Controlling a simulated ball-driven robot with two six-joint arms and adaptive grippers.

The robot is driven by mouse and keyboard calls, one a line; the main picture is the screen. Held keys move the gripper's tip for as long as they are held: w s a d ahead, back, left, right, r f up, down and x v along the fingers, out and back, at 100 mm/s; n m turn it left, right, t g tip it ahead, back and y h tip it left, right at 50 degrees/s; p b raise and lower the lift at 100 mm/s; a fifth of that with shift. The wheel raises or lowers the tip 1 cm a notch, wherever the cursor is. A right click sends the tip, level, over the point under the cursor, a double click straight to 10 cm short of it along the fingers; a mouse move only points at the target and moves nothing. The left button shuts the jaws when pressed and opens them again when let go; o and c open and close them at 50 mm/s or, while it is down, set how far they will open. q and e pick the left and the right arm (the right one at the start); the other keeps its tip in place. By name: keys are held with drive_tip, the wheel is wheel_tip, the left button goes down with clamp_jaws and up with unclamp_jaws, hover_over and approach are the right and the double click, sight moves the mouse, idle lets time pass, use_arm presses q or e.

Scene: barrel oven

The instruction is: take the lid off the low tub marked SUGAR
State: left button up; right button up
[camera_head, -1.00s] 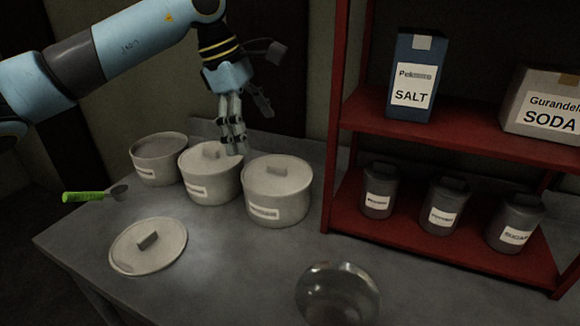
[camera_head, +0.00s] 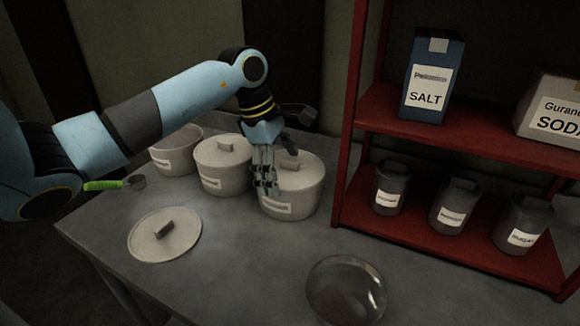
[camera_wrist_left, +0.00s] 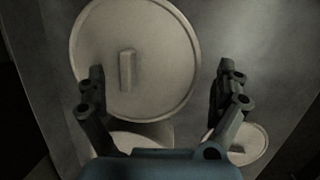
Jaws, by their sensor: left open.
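Three low pale tubs stand in a row on the grey table, and their labels are too small to read. The right tub (camera_head: 305,203) and the middle tub (camera_head: 220,183) wear flat lids with bar handles. The left tub (camera_head: 173,162) has no lid on it. My left gripper (camera_head: 265,187) is open and empty, pointing down in front of the right tub, hiding part of its lid (camera_head: 310,173). In the left wrist view a large round lid (camera_wrist_left: 165,50) with a bar handle lies beyond the open fingers (camera_wrist_left: 160,88). My right gripper is not in view.
A loose lid (camera_head: 185,240) lies on the table in front, and a glass bowl (camera_head: 345,290) stands near the front edge. A green-handled scoop (camera_head: 103,185) lies at the left. A red shelf (camera_head: 420,225) with several dark canisters stands at the right.

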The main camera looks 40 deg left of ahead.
sight(281, 176)
use_arm(q)
drive_tip(key=shift+c, duration=0.4)
drive_tip(key=c, duration=0.9)
drive_tip(key=shift+r, duration=0.5)
wheel_tip(281, 176, up, 3)
drive_tip(key=shift+f+b, duration=0.2)
drive_tip(key=shift+b, duration=0.3)
drive_tip(key=s+d+r, duration=0.5)
drive_tip(key=s+r, duration=0.2)
drive_tip(key=s, duration=0.3)
drive_tip(key=f+b, duration=0.4)
drive_tip(key=b, duration=0.1)
drive_tip(key=f+b, duration=0.2)
drive_tip(key=shift+s+d+f, duration=0.2)
drive_tip(key=shift+s+f, duration=0.1)
drive_tip(key=shift+f, duration=0.05)
